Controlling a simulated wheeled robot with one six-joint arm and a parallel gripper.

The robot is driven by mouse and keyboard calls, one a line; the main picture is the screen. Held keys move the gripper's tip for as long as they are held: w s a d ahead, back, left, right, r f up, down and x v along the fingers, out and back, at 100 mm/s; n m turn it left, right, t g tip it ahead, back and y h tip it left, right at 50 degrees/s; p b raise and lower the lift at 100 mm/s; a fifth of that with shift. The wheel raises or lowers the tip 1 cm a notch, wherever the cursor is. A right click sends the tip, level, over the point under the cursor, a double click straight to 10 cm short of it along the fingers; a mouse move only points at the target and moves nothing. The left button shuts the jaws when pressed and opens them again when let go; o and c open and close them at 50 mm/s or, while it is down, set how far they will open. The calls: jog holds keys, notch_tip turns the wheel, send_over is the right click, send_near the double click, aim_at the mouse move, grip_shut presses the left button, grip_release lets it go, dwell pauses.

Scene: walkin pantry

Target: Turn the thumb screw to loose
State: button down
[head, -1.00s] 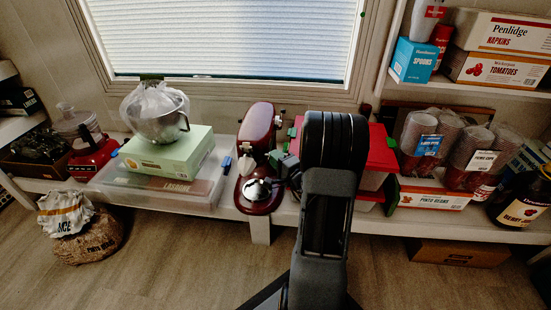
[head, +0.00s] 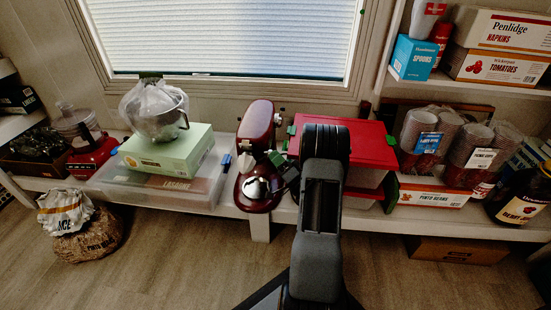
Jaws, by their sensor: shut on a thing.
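A dark red stand mixer (head: 257,125) with a silver bowl (head: 256,188) stands on the bench below the window. Small metal knobs (head: 278,118) show on the right side of its head. My gripper (head: 278,162) is at the mixer's right side, below the head and just right of the bowl. It is small in the picture and partly covered by my arm. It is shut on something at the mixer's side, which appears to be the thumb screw. The screw itself is hidden, so I cannot see its angle.
A red-lidded bin (head: 365,142) stands close on the right, behind my arm. A clear flat box (head: 205,190) carrying a green box (head: 185,158) is at left. Packed cups (head: 418,130) and a dark jar (head: 520,200) are further right. Floor in front is open.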

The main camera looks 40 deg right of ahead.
jog(key=shift+w+n+y, duration=0.15)
jog(key=shift+n+y, duration=0.25)
jog(key=shift+n, duration=0.3)
jog(key=c, duration=1)
grip_release()
jog(key=shift+c, duration=0.2)
